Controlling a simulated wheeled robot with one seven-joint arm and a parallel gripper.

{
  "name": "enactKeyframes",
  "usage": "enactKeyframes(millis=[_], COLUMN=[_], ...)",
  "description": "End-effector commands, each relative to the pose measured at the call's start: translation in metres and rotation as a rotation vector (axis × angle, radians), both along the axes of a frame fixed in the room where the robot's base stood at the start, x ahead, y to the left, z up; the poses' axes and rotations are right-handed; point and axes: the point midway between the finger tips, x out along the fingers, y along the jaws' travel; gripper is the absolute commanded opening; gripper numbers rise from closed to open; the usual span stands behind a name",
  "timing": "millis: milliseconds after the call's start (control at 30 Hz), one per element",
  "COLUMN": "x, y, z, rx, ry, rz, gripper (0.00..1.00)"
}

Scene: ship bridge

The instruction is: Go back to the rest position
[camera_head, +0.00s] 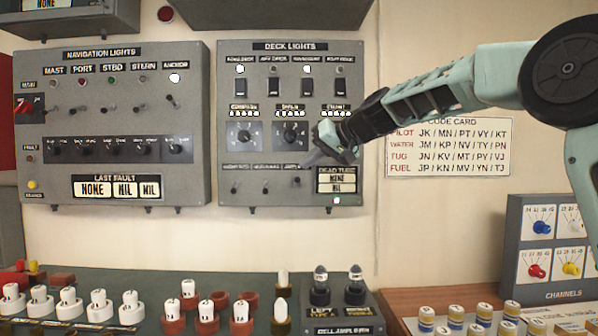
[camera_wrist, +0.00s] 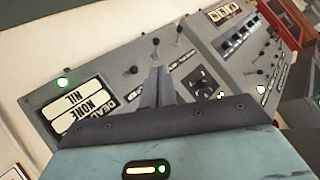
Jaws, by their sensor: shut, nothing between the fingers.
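My gripper (camera_head: 312,158) is in front of the lower right part of the grey deck lights panel (camera_head: 227,130) in the head view. It hides part of the rightmost rotary dial and the area by the lower row of toggles. In the wrist view my gripper (camera_wrist: 157,75) shows its fingers together, with nothing between them. The fingers point at the deck lights panel (camera_wrist: 110,75), near its small toggle switches. I cannot tell whether they touch the panel. The dead tube display (camera_head: 337,181) sits just right of the fingertips, with a lit green lamp (camera_head: 337,201) below it.
The navigation lights panel (camera_head: 195,110) hangs to the left. A code card (camera_head: 448,148) is on the wall behind my arm. A channels box (camera_head: 545,250) stands at right. The wall between panels and console is clear.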

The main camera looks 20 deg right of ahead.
Motion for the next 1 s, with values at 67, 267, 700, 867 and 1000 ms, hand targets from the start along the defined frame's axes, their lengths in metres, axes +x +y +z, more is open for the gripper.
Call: enactKeyframes(millis=[67,267,700,867,1000], x=[-0.004,-0.007,-0.011,-0.046,-0.109], y=[-0.002,-0.003,0.008,0.064,0.123], z=[0.001,0.003,-0.003,-0.043,-0.098], rx=[0.000,0.000,-0.009,-0.069,-0.171], ry=[-0.001,0.001,0.018,0.119,0.249], rz=[0.000,0.001,0.015,0.095,0.195], gripper=[0.00,0.00,0.00,0.00,0.00])
